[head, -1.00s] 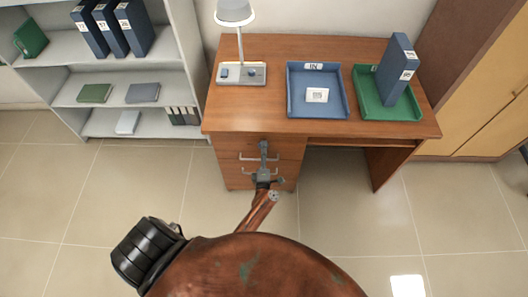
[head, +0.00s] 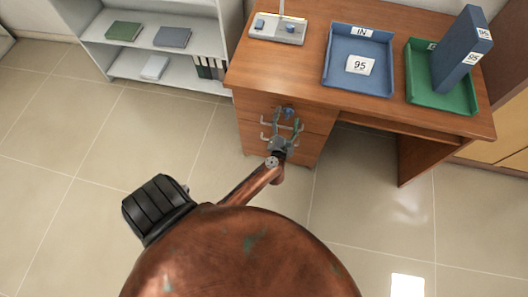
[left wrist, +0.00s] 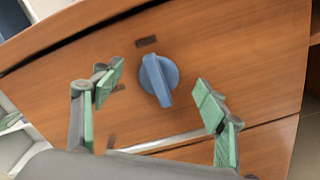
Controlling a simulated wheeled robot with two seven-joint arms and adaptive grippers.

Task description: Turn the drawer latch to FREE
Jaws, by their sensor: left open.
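The drawer latch is a blue round knob with a raised bar (left wrist: 158,80) on the top drawer front of the wooden desk. In the left wrist view its bar stands nearly upright, leaning slightly. Small dark labels sit above it and to its left; I cannot read them. The latch also shows small in the head view (head: 288,112). My left gripper (head: 286,128) is open in front of the drawers. In the left wrist view its green-padded fingers (left wrist: 157,90) stand apart on either side of the latch, not visibly touching it. My right gripper is not in view.
The desk (head: 290,70) bears a blue IN tray (head: 335,80) with a card marked 95, a green tray (head: 425,95) with a blue binder (head: 462,48), and a lamp base (head: 278,32). Drawer handles (head: 270,137) lie near my gripper. A shelf (head: 140,68) stands left.

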